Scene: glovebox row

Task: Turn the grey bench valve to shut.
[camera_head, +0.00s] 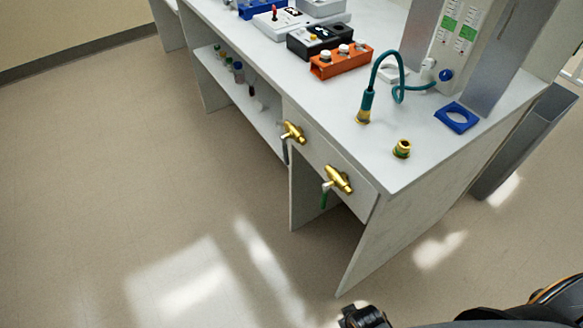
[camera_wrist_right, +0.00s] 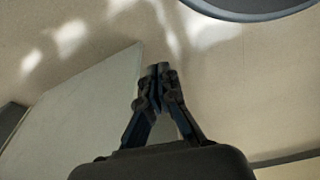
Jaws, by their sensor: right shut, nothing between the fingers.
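Two brass valves are mounted on the bench's front panel in the head view. The farther valve (camera_head: 293,132) has a grey handle (camera_head: 285,151) that hangs down. The nearer valve (camera_head: 340,180) has a green handle (camera_head: 323,199), also pointing down. My right gripper (camera_head: 362,317) shows only in part at the bottom edge of the head view, below and apart from both valves. In the right wrist view my right gripper (camera_wrist_right: 158,72) is shut and empty, its fingertips together. My left gripper is not in view.
On the white bench top (camera_head: 372,165) stand a teal hose (camera_head: 370,82) with a brass end, a brass fitting (camera_head: 403,149), a blue ring plate (camera_head: 457,117) and an orange block (camera_head: 341,62). A side panel (camera_head: 375,240) closes the bench's near end. The floor in front is clear.

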